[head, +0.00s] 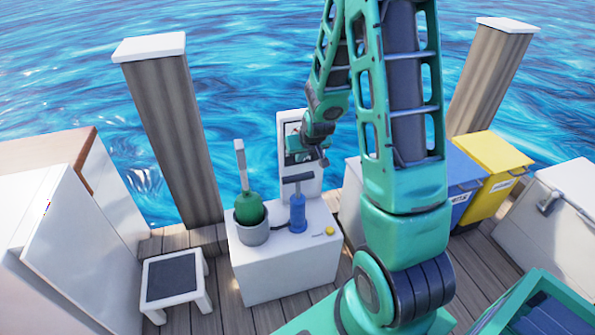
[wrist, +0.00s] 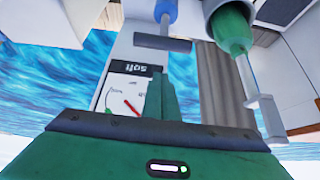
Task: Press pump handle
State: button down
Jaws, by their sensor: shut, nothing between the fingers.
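The pump is a blue cylinder (head: 298,215) standing upright on a white box, with a dark grey T-shaped handle (head: 297,179) raised above its body. In the wrist view the picture is turned over, and the handle (wrist: 162,43) and blue pump body (wrist: 165,12) show at the top. My gripper (wrist: 160,80) has its green fingers together and empty. In the head view it is above and behind the handle, in front of the gauge panel, apart from the handle. Its fingertips are hard to make out there.
The white gauge panel (head: 313,178) stands behind the pump; its dial (wrist: 125,98) shows a red needle. A green bulb-shaped tool (head: 248,205) sits in a grey cup (head: 252,235) left of the pump. A yellow button (head: 330,231) is at right. A stool (head: 172,278) stands left.

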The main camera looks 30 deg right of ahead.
aim_at(299, 178)
jog(key=x, duration=0.4)
jog(key=shift+s, duration=0.1)
jog(key=f, duration=0.3)
jog(key=shift+s+a, duration=0.1)
jog(key=shift+s, duration=0.2)
jog(key=shift+f, duration=0.4)
jog(key=shift+s+f, duration=0.1)
